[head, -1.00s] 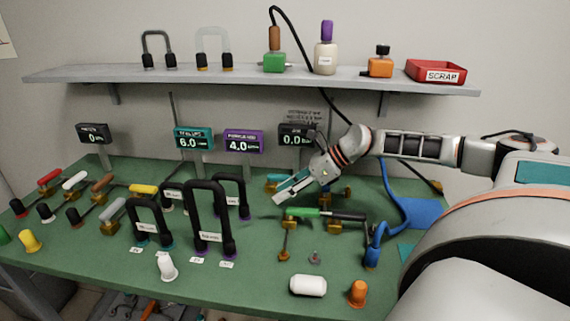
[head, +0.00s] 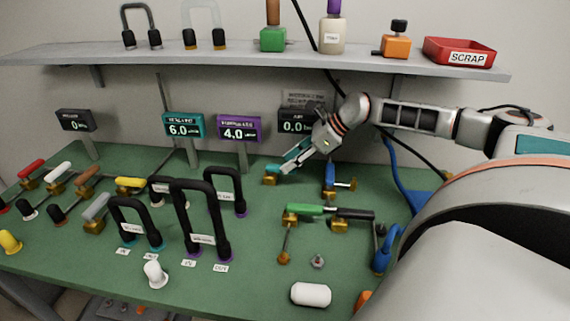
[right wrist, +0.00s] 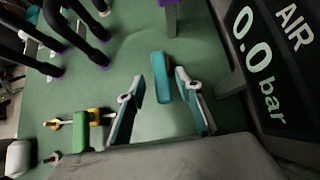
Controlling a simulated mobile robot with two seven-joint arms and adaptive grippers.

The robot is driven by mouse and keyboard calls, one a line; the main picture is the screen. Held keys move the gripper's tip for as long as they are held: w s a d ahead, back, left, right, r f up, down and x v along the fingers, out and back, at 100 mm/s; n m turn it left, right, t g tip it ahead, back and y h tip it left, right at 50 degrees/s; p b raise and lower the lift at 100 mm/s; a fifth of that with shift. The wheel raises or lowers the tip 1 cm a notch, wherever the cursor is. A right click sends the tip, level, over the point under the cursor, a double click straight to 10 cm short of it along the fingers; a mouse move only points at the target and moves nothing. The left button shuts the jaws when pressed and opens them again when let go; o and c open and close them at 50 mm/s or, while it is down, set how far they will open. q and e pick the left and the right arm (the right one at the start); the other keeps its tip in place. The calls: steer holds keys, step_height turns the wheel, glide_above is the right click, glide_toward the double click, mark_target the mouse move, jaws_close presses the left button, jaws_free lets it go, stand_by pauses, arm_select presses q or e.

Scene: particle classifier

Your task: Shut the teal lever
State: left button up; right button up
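The teal lever (head: 272,168) is on the bench near the back, by the foot of the black AIR display, on a brass fitting. In the right wrist view the teal lever (right wrist: 160,78) shows as a short bar lying between the two fingers, with gaps on both sides. My right gripper (head: 284,167) is at the lever's right side in the head view. Its teal-padded fingers (right wrist: 159,84) are open in the right wrist view, and I see no contact. My left gripper is not in view.
The AIR display (head: 304,122) reads 0.0 bar, close behind the right gripper. A blue-handled valve (head: 329,178) stands to its right, and a green lever (head: 305,210) lies in front. Black hoops (head: 190,215) stand to the left. The shelf (head: 240,52) runs above.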

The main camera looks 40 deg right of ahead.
steer(key=shift+x, duration=1.25)
jaws_close()
